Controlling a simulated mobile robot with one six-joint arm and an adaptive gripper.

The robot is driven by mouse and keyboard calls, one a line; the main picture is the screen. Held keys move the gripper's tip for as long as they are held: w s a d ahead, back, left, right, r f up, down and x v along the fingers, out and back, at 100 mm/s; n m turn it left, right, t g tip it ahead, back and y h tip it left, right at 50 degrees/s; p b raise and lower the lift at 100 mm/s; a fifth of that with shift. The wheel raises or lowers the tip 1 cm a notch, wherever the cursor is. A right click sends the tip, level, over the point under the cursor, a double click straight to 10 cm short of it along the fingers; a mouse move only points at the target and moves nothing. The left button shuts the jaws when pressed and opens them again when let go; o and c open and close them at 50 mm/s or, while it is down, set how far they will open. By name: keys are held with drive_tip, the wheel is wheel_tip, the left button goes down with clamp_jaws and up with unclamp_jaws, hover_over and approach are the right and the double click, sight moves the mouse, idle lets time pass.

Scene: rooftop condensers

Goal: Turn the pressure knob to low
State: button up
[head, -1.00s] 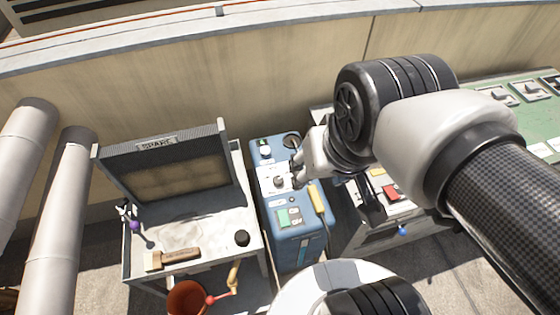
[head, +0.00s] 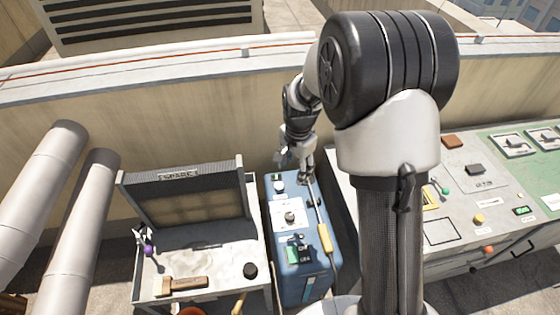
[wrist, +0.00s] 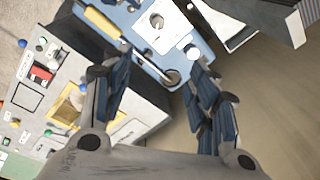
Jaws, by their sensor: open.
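A blue cabinet (head: 274,238) stands between the bench and the green-topped counter. A round knob (head: 290,217) sits on a white plate on its top; the labels are too small to read. The knob also shows at the top of the wrist view (wrist: 157,22), uncovered, but its pointer setting is unclear. My gripper (head: 295,172) hangs over the cabinet's far end, beyond the knob and apart from it. In the wrist view my gripper (wrist: 157,58) has its two fingers spread wide, with nothing held between them.
A yellow-handled tool (head: 325,236) lies along the cabinet top beside the knob plate. A counter with buttons (head: 462,213) stands right. A wall rises behind.

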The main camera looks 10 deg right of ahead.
sight(290, 215)
drive_tip(key=f+m, duration=0.1)
drive_tip(key=f, duration=0.9)
drive_tip(key=w+f+m+b, duration=0.1)
drive_tip(key=f, duration=0.9)
drive_tip(key=w+f+m+g+b, duration=0.1)
drive_tip(key=f, duration=1)
drive_tip(key=shift+w+m, duration=0.15)
drive_tip(key=shift+m, duration=0.15)
drive_tip(key=c, duration=1.1)
drive_tip(key=shift+o, duration=0.2)
